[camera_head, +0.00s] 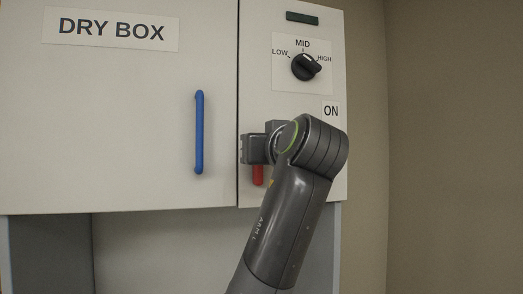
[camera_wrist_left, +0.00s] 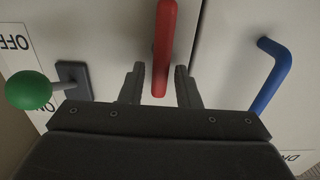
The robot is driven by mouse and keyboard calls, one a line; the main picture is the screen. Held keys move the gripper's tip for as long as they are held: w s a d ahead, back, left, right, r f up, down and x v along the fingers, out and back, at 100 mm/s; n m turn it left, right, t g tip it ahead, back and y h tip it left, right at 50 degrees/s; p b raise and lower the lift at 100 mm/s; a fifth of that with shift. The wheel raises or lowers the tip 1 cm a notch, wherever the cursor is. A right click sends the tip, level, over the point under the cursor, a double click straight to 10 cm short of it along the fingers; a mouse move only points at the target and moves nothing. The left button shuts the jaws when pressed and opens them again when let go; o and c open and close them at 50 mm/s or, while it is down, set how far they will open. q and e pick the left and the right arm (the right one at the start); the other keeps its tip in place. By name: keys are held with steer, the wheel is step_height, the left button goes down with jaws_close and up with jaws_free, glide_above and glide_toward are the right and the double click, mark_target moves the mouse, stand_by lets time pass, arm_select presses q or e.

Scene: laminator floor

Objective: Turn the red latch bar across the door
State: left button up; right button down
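The red latch bar (camera_head: 258,175) hangs upright on the narrow right panel, just right of the door seam. In the head view only its lower end shows; my left gripper (camera_head: 256,149) hides the rest. In the left wrist view the red bar (camera_wrist_left: 162,50) runs down between the two fingers of my left gripper (camera_wrist_left: 160,80). The door (camera_head: 120,120) is closed and carries a blue handle (camera_head: 199,132). My right gripper is not in view.
A lever with a green ball (camera_wrist_left: 28,90) stands out beside my left gripper; an OFF label (camera_wrist_left: 15,48) is near it. A black dial (camera_head: 304,67) sits above, near an ON label (camera_head: 331,111). Space below the cabinet on the left looks clear.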

arm_select(q)
jaws_close()
steer(key=shift+w+m, duration=0.1)
steer(key=shift+m, duration=0.2)
steer(key=m+b, duration=0.2)
steer(key=m, duration=0.3)
steer(key=d+f+m+b, duration=0.1)
steer(key=m+b, duration=0.1)
steer(key=m, duration=0.4)
steer(key=f+m+b, duration=0.1)
steer(key=m+b, duration=0.2)
steer(key=m, duration=0.3)
steer(key=shift+w+d, duration=0.25)
steer(key=shift+d, duration=0.05)
steer(key=shift+m, duration=0.3)
steer(key=shift+o, duration=1.3)
jaws_free()
steer(key=shift+w, duration=0.1)
